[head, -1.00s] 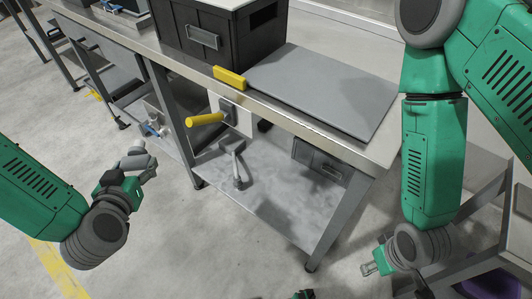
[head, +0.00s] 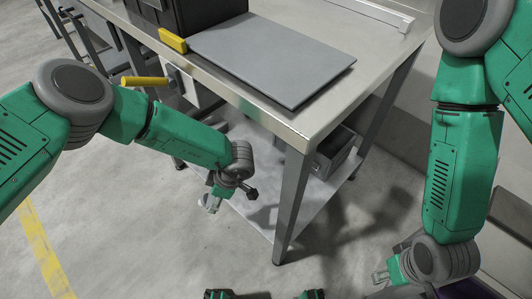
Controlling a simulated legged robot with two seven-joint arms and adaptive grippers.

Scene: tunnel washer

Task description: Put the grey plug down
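My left gripper (head: 211,201) hangs below its wrist, in front of the lower shelf of the steel table. A small light-grey shape shows at its tip; I cannot tell whether this is the grey plug or the fingers themselves. A dark knob-like part sticks out beside the wrist. My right gripper (head: 380,276) is low at the right, near the picture's bottom, away from the table. Its small metallic fingers look apart, with nothing seen between them. I cannot make out the grey plug for certain anywhere.
The steel table (head: 320,108) bears a flat grey panel (head: 270,55), a yellow block (head: 173,40) and a black case (head: 205,12). A yellow handle (head: 145,81) sticks out below its edge. A grey drawer box (head: 333,155) is under the top. Floor in front is clear.

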